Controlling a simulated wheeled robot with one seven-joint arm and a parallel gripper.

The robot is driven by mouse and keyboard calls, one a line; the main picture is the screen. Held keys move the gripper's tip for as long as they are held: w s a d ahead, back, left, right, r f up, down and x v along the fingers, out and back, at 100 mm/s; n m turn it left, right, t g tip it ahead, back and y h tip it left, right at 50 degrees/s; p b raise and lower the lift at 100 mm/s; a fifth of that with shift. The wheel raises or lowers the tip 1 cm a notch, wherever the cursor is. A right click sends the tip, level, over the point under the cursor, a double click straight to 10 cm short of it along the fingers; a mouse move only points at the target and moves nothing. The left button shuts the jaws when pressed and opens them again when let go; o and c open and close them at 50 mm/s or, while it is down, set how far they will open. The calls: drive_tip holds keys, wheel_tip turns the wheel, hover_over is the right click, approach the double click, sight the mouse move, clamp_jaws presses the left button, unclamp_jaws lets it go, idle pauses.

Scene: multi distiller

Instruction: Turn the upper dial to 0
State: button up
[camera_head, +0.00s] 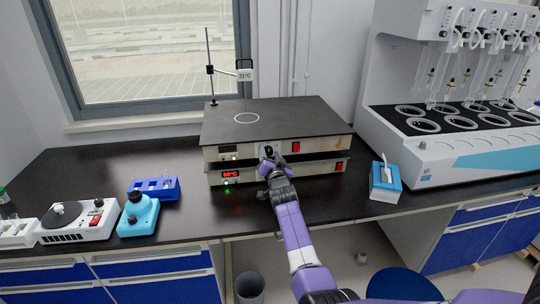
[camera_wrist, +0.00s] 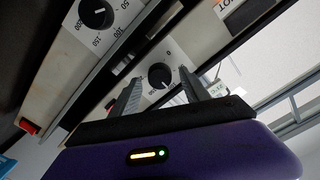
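Two stacked hot plates sit on the black bench, the upper one (camera_head: 310,118) directly on the lower one (camera_head: 300,177). The upper dial (camera_wrist: 160,77) is a round black knob with a white pointer mark, on a white panel with printed numbers. A "0" shows just above the knob in the wrist view, and the pointer is on the side away from it. My gripper (camera_wrist: 159,76) is open at the front of the upper panel, with one finger on either side of this knob. I cannot tell whether the fingers touch it. In the head view my gripper (camera_head: 268,155) hides most of the dial.
The lower dial (camera_wrist: 96,13) is close by. The lower plate has a lit red display (camera_head: 230,174). Red switches (camera_head: 296,147) are right of the dials. A tissue box (camera_head: 385,183) stands right, a teal device (camera_head: 138,216) left, and a rod stand (camera_head: 211,70) behind.

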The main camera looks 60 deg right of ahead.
clamp_jaws()
